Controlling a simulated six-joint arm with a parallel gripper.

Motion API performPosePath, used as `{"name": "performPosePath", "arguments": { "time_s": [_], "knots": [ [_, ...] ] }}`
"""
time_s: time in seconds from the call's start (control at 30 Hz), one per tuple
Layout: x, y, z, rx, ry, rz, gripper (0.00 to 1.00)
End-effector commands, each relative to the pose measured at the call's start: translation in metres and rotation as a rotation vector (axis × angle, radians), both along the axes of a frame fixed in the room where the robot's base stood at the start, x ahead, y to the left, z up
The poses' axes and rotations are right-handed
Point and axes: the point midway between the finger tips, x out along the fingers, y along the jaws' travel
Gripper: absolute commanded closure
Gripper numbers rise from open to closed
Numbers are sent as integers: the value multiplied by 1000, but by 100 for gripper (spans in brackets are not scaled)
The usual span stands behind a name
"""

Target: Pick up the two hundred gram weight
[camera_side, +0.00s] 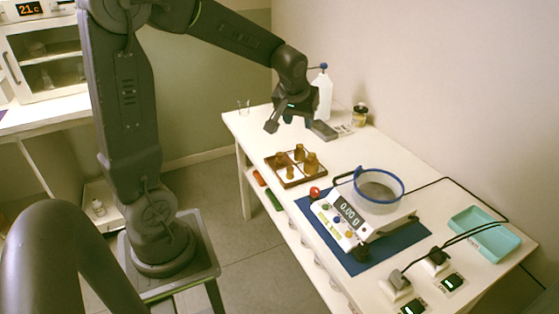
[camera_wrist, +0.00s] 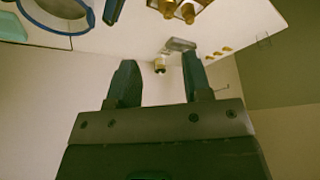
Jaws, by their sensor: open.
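My gripper (camera_side: 297,129) is open and empty, raised above the back of the white table. Its two fingers show wide apart in the wrist view (camera_wrist: 160,80), with nothing between them. Several small brass-coloured pieces (camera_wrist: 217,53) lie in a row on the table in the wrist view, to the right beyond the right fingertip. They look like weights, but they are too small to read, so I cannot tell which is two hundred grams. In the side view I cannot make them out; my gripper may hide them.
A wooden tray (camera_side: 293,184) holds amber bottles. A balance (camera_side: 337,222) with a blue-rimmed ring (camera_side: 378,204) stands on a blue mat (camera_side: 405,238). A teal tray (camera_side: 484,248) is at right. A white bottle (camera_side: 323,97), a jar (camera_side: 360,115) and a glass (camera_side: 243,107) stand at the back.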

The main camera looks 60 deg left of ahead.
Motion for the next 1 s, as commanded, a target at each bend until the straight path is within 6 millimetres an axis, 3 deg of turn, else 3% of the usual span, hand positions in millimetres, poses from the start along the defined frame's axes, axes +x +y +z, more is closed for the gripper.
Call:
{"name": "performPosePath", "arguments": {
  "time_s": [0.03, 0.2, 0.4, 0.67, 1.0],
  "knots": [
    [11, 25, -19, -6, 13, 67, 55],
    [34, 97, -77, -17, 18, 263, 55],
    [38, 154, -135, -30, 15, 420, 55],
    [38, 176, -166, -35, 13, 472, 55],
    [47, 197, -222, -35, 13, 470, 55]
  ]
}}
